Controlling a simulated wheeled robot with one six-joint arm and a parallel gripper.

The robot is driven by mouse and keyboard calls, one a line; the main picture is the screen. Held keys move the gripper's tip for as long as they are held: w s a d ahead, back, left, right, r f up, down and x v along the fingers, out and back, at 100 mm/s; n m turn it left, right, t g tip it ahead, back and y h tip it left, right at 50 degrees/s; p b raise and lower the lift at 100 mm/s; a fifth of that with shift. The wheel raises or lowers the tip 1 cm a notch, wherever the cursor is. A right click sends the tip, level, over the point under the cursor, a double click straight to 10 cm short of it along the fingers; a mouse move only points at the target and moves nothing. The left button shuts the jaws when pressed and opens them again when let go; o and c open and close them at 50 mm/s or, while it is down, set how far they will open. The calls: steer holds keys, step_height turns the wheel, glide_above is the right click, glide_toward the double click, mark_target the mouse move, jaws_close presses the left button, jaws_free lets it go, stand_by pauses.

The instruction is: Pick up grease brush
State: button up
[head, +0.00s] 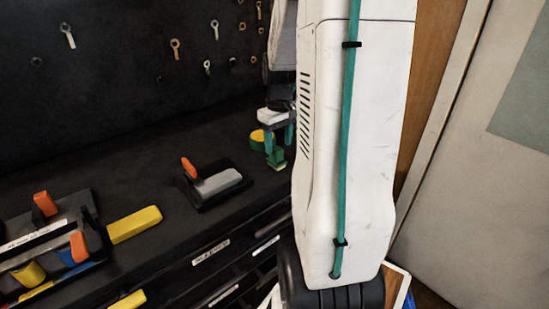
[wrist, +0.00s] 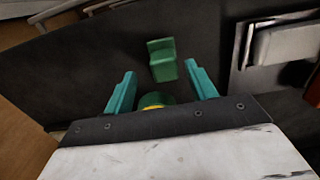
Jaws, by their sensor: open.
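My gripper (head: 279,146) is low over the black bench top, its two teal fingers apart with nothing clamped between them. It also shows in the wrist view (wrist: 160,70). A green stepped block (wrist: 162,60) lies just beyond and between the fingertips; it also shows in the head view (head: 277,158). A round green and yellow piece (wrist: 153,100) sits between the fingers, partly hidden by my gripper's dark edge; it also shows in the head view (head: 260,140). I cannot tell whether these are one item, or which thing is the grease brush; no bristles show.
A black holder (head: 207,203) with a grey block and orange piece stands left of my gripper. Further left are a yellow block (head: 134,224) and a cluttered tray (head: 40,246). A dark pegboard (head: 120,60) stands behind. Bare bench lies between holder and pegboard.

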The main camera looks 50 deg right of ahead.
mark_target(278, 149)
steer(key=f, duration=0.5)
steer(key=shift+a+f, duration=0.25)
steer(key=shift+a, duration=0.05)
steer(key=c, duration=1.1)
steer(key=shift+r, duration=0.55)
steer(key=r, duration=0.2)
steer(key=shift+s+a+r, duration=0.15)
steer(key=shift+s+r, duration=0.2)
steer(key=s+a, duration=0.2)
steer(key=s, duration=0.2)
steer(key=s+a+r, duration=0.1)
steer(key=s+a, duration=0.1)
steer(key=s, duration=0.3)
steer(key=s+a, duration=0.2)
steer(key=s, duration=0.2)
steer(key=shift+s+a+r, duration=0.15)
steer(key=shift+s+a, duration=0.2)
steer(key=shift+a, duration=0.05)
